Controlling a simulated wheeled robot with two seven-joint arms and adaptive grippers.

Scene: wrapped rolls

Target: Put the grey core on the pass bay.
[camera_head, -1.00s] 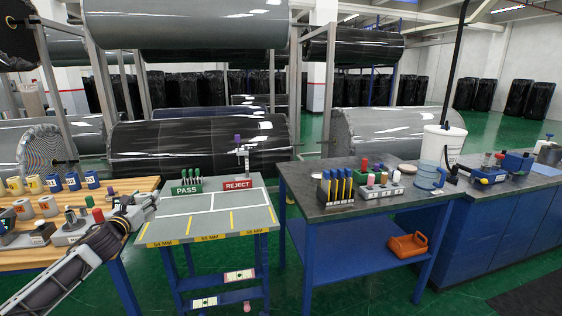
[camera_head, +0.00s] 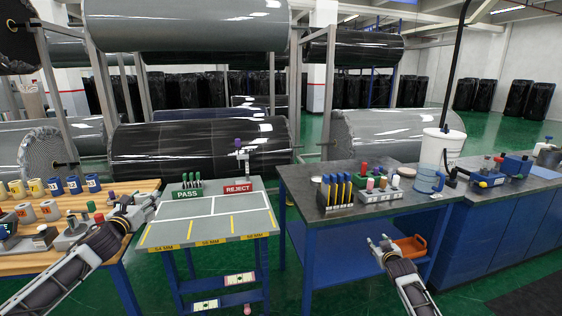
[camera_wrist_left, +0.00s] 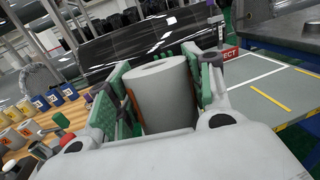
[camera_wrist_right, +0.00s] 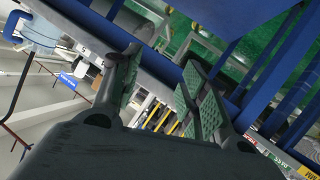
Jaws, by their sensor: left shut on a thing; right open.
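My left gripper (camera_head: 143,206) is at the left edge of the grey inspection table in the head view. The core is hard to make out in the head view. The pass bay (camera_head: 184,208) is the left part of the table top, behind which stands the green PASS sign (camera_head: 187,194); its surface looks bare. My right gripper (camera_head: 380,243) is open and empty, low in front of the dark workbench; its fingers also show apart in the right wrist view (camera_wrist_right: 160,72).
The red REJECT sign (camera_head: 238,188) stands at the back right of the grey table. Several labelled cores stand on the wooden table (camera_head: 28,256) at left.

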